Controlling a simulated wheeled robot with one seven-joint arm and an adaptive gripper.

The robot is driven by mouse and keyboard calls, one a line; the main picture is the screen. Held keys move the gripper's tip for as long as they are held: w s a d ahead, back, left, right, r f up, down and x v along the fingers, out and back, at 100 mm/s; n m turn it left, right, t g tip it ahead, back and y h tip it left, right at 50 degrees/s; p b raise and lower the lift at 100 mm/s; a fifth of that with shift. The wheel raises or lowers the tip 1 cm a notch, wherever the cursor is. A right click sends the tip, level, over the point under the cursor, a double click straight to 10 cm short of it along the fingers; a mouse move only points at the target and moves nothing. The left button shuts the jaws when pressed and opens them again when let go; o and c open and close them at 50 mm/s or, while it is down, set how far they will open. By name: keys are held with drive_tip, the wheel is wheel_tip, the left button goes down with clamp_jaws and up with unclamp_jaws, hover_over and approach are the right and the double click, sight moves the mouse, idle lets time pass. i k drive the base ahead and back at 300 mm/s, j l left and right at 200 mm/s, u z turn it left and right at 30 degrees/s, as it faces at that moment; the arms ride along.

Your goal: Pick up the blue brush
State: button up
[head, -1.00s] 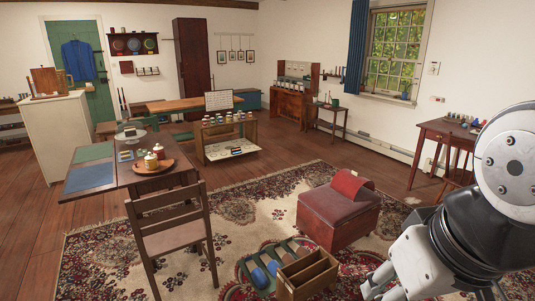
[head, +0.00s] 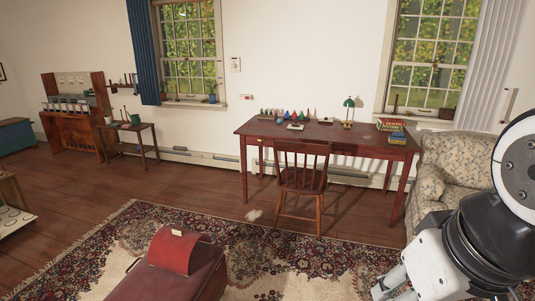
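I cannot make out a blue brush in the head view. Several small objects (head: 290,116) in red, blue, green and other colours stand along the back of the red-brown desk (head: 345,143). They are too small to identify. My gripper (head: 388,288) shows at the bottom right, partly cut off by the lower edge and partly hidden by my wrist. It is over the rug, far in front of the desk, and touches nothing that I can see. Its finger opening is unclear.
A wooden chair (head: 301,180) stands at the desk's front. A red footstool (head: 190,280) is on the patterned rug (head: 105,268), near bottom centre-left. A floral armchair (head: 455,160) is at right. A small side table (head: 133,126) stands at left.

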sight(399, 138)
drive_tip(key=i+l+z, duration=0.25)
drive_tip(key=i+z, duration=0.2)
drive_tip(key=i, duration=0.45)
drive_tip(key=i+z, duration=0.45)
drive_tip(key=i, duration=0.5)
drive_tip(key=i+z, duration=0.15)
drive_tip(key=i, duration=1.7)
drive_tip(key=i+l+u, duration=0.2)
drive_tip(key=i, duration=0.2)
drive_tip(key=i+l+u, duration=0.15)
drive_tip(key=i, duration=0.25)
drive_tip(key=l, duration=0.1)
